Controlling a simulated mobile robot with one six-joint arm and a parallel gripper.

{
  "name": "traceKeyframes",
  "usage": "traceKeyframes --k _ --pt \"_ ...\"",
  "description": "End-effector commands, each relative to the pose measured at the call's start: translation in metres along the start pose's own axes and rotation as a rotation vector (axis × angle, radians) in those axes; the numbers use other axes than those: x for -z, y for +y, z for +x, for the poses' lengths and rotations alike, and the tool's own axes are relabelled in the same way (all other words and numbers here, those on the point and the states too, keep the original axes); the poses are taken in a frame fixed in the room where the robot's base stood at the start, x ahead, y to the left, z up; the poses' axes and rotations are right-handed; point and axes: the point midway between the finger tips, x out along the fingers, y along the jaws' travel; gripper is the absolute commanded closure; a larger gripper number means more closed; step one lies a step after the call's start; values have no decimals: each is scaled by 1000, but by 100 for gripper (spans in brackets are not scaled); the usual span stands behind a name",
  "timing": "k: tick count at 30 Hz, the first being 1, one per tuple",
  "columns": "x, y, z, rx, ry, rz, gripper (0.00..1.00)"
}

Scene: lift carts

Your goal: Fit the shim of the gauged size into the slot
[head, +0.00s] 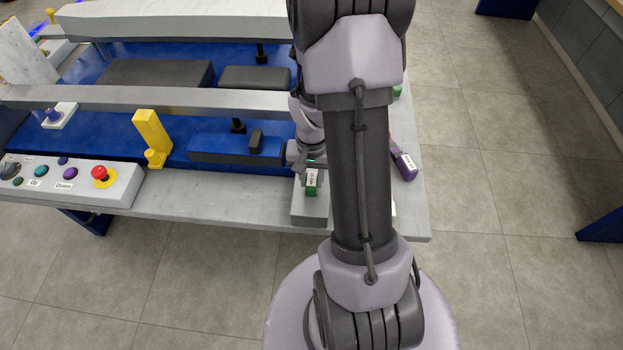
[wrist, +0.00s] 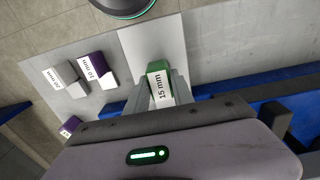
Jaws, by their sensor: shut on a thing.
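A green shim (wrist: 158,68) with a white label reading 15 mm is between the two fingers of my gripper (wrist: 163,88) in the wrist view. The fingers are shut on its sides. In the head view the green shim (head: 312,184) shows label side up over a light grey block (head: 309,208) at the bench's front edge, and my gripper is just behind it. I cannot tell whether the shim touches the block. A purple shim (wrist: 92,66) and a grey shim (wrist: 58,75), both labelled, lie apart on the bench. I cannot make out the slot.
My arm covers part of the bench in the head view. A control box (head: 75,182) with a red stop button stands at left. A yellow block (head: 152,135) and a blue bar (head: 220,150) stand behind the front strip. Floor is clear at right.

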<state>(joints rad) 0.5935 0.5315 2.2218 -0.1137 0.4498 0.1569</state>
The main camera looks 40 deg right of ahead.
Motion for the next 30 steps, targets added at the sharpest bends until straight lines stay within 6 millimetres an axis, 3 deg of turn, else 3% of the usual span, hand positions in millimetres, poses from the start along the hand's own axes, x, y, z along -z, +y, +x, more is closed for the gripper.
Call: traceKeyframes --k 30 --pt "25 0 -1 0 2 0 100"
